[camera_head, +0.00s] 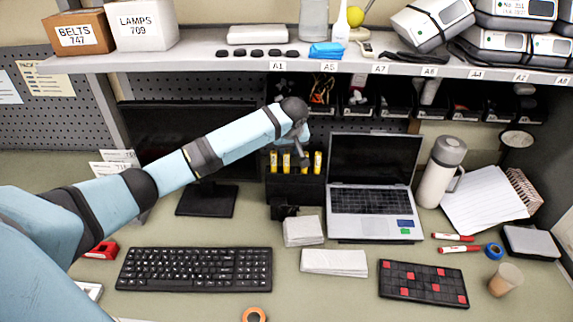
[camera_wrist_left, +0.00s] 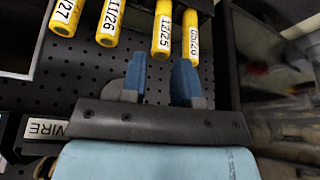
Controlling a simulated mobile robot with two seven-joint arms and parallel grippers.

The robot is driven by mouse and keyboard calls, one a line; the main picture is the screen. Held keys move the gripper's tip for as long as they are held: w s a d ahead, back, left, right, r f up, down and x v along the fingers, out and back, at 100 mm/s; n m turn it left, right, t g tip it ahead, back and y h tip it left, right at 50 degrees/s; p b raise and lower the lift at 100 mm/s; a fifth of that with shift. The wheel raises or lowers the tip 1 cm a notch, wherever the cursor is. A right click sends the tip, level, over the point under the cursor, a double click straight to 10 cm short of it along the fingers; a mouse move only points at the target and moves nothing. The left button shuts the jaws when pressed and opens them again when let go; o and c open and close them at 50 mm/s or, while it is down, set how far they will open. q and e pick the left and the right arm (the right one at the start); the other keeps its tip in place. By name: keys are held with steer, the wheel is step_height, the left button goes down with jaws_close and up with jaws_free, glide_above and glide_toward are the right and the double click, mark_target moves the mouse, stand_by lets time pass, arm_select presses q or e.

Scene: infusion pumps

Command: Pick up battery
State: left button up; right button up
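Several yellow batteries with white date labels stand in a row in a black holder (camera_head: 296,190) at the middle back, one of them the leftmost battery (camera_head: 273,161). In the left wrist view the battery labelled 12/25 (camera_wrist_left: 162,33) has its end at the gap between my fingertips, with another battery (camera_wrist_left: 190,38) close beside it and the battery labelled 11/26 (camera_wrist_left: 109,23) to the left. My left gripper (camera_wrist_left: 162,68) has its blue fingers apart and nothing held. In the head view, my left gripper (camera_head: 303,158) is in front of the row, partly hiding it. My right gripper is not visible.
A laptop (camera_head: 374,170) stands right of the holder, and a monitor (camera_head: 205,195) left. The shelf (camera_head: 200,58) with bins below it overhangs the back. Paper stacks (camera_head: 303,231), a keyboard (camera_head: 195,268) and a flask (camera_head: 440,175) are on the desk.

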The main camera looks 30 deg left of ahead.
mark_target(286, 153)
arm_select(q)
steer(key=shift+w+a+f, duration=0.15)
steer(key=shift+a+f, duration=0.05)
steer(key=shift+f, duration=0.1)
steer(key=p+x, duration=0.1)
steer(key=x, duration=0.2)
steer(key=shift+w+a+f, duration=0.15)
steer(key=shift+a+f, duration=0.05)
steer(key=shift+f, duration=0.05)
steer(key=shift+w+a+f, duration=0.1)
steer(key=shift+f, duration=0.25)
steer(key=shift+c, duration=0.2)
jaws_close()
steer(key=shift+r, duration=0.2)
